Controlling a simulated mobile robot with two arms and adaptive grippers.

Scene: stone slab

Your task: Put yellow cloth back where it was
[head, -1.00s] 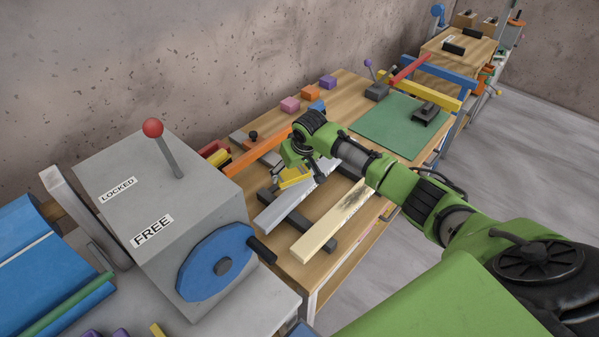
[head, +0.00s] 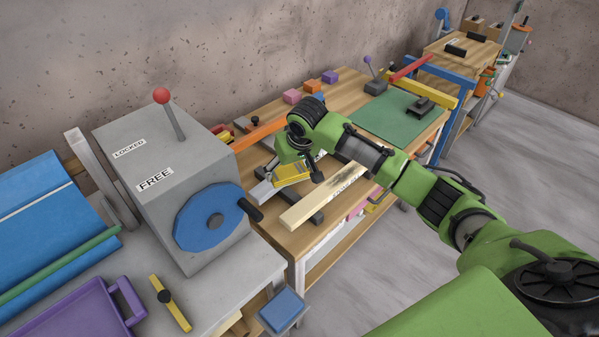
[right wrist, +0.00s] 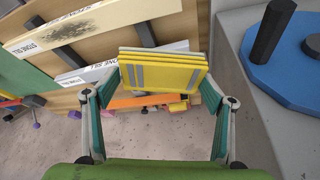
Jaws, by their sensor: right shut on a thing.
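The yellow cloth (head: 293,173) is a folded, layered pad with grey stripes on its face, seen also in the right wrist view (right wrist: 163,72). My right gripper (right wrist: 160,86) is shut on it, with a finger at each side. In the head view my right gripper (head: 292,175) holds the cloth above the wooden bench, over the grey slab (head: 262,190). The pale stone slab (head: 322,199), with a dark smudge, lies to the right on dark bars. It also shows in the right wrist view (right wrist: 75,28). My left gripper is out of view.
A grey machine (head: 165,190) with a blue handwheel (head: 207,222) and red-knobbed lever stands left of the cloth. A purple tray (head: 85,310) is at lower left. A green mat (head: 390,114) and coloured blocks (head: 310,86) lie farther back. Open floor is right.

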